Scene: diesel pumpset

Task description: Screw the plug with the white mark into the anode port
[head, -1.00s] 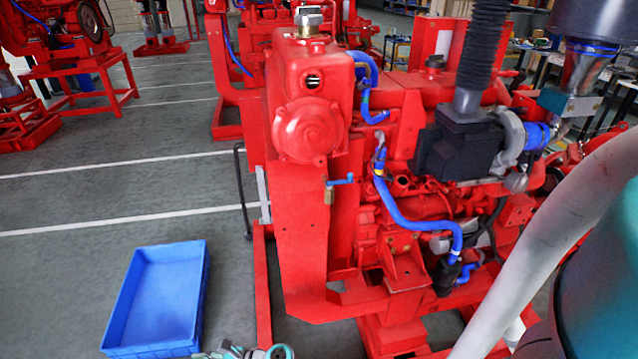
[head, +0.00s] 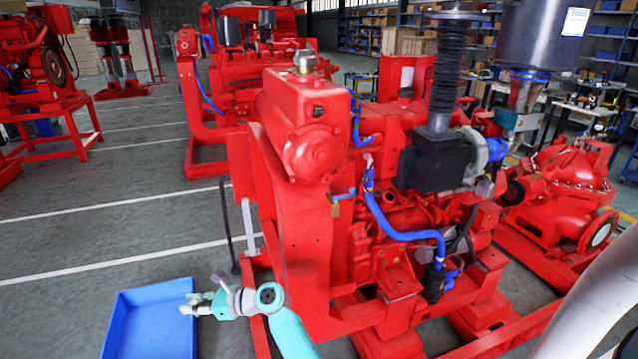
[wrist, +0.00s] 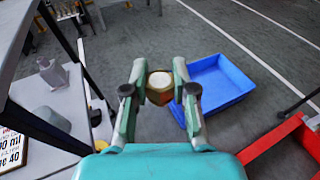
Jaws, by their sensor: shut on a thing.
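My gripper (wrist: 160,76) is shut on a brass-coloured hex plug (wrist: 160,88) with a white mark on its face, seen between the two fingers in the wrist view. In the head view my gripper (head: 188,304) is at the lower left, over the blue tray's right side and apart from the engine. The plug is too small to make out there. A dark round opening (head: 318,111) shows on the front of the red tank at the top of the engine (head: 305,140). I cannot tell for sure that it is the anode port.
The blue tray (head: 122,322) lies on the floor left of the engine and also shows in the wrist view (wrist: 238,97). A grey table (wrist: 62,112) with items stands at the wrist view's left. The floor left of the engine is mostly clear.

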